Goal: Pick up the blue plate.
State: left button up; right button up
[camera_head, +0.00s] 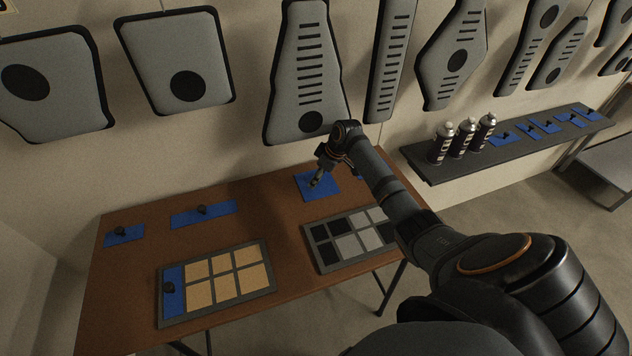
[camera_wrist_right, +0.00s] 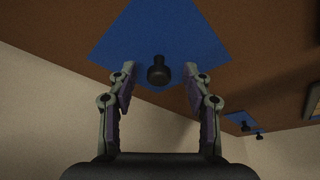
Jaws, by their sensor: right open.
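A square blue plate (camera_head: 328,190) lies near the back edge of the brown table, under my right gripper (camera_head: 317,180). In the right wrist view the same blue plate (camera_wrist_right: 165,30) has a dark round knob (camera_wrist_right: 159,72) standing on it. My right gripper (camera_wrist_right: 159,78) is open, with one finger on each side of the knob. A gap shows between the knob and each finger, so nothing is held. The head view shows the gripper partly covering the plate and its knob. My left gripper is in neither view.
Other knobbed blue plates lie on the table (camera_head: 110,290), at far left (camera_head: 134,238) and back left (camera_head: 222,209). A tan-celled tray (camera_head: 228,312) holds a blue strip; a black-and-grey tray (camera_head: 328,268) sits right. Spray cans (camera_head: 462,138) stand on the wall shelf (camera_head: 434,177).

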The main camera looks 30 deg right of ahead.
jog(key=shift+d, duration=0.1)
jog(key=shift+s, duration=0.1)
jog(key=shift+c, duration=0.7)
jog(key=c, duration=0.8)
jog(key=shift+r, duration=0.1)
